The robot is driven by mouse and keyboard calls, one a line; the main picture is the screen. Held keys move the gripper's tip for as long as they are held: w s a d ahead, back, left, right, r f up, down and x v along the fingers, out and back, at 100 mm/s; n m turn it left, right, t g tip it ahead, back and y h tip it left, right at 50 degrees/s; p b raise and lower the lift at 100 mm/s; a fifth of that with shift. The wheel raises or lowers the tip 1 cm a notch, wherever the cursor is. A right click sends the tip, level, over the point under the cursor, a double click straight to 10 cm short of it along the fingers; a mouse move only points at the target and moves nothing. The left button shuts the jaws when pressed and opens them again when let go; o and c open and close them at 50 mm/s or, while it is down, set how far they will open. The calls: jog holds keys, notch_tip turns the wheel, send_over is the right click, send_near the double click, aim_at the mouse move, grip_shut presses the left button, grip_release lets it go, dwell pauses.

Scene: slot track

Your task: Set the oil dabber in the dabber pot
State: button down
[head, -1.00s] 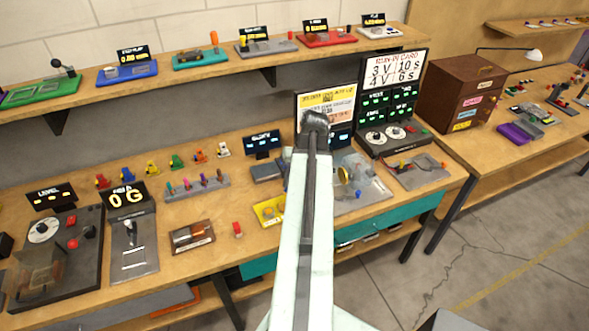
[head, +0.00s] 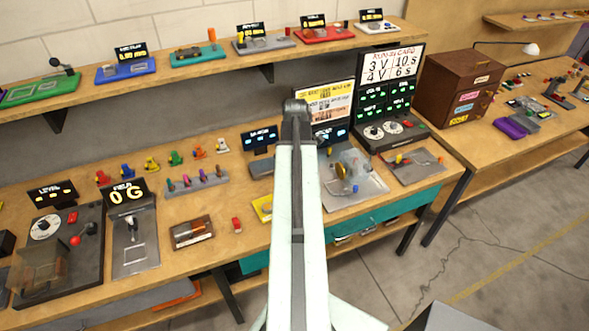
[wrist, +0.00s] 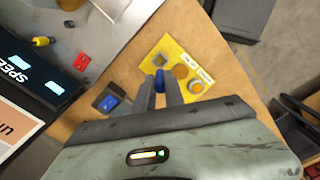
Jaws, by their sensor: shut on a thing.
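My gripper (wrist: 161,88) is shut on a small blue piece (wrist: 159,80) at its fingertips, which I take to be the oil dabber. Only its blue end shows; the fingers hide the rest. In the head view the tray (head: 262,208) is partly hidden by my arm, and my gripper is hidden.
A dark block with a blue part (wrist: 109,102) lies left of the fingers. A speed display (wrist: 28,72) and a grey plate with red and yellow parts stand further left. The bench edge is close to the tray's right. A red piece (head: 236,225) lies left of the tray.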

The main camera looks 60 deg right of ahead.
jog(key=shift+f+b, duration=3.6)
jog(key=shift+f, duration=0.3)
jog(key=shift+f, duration=0.2)
jog(key=c, duration=1.3)
grip_release()
jog(key=shift+c, duration=0.2)
notch_tip(320, 180, up, 8)
jog(key=p, duration=0.7)
jog(key=shift+r+p, duration=0.1)
jog(key=shift+p, duration=0.3)
jog(key=shift+f, duration=0.2)
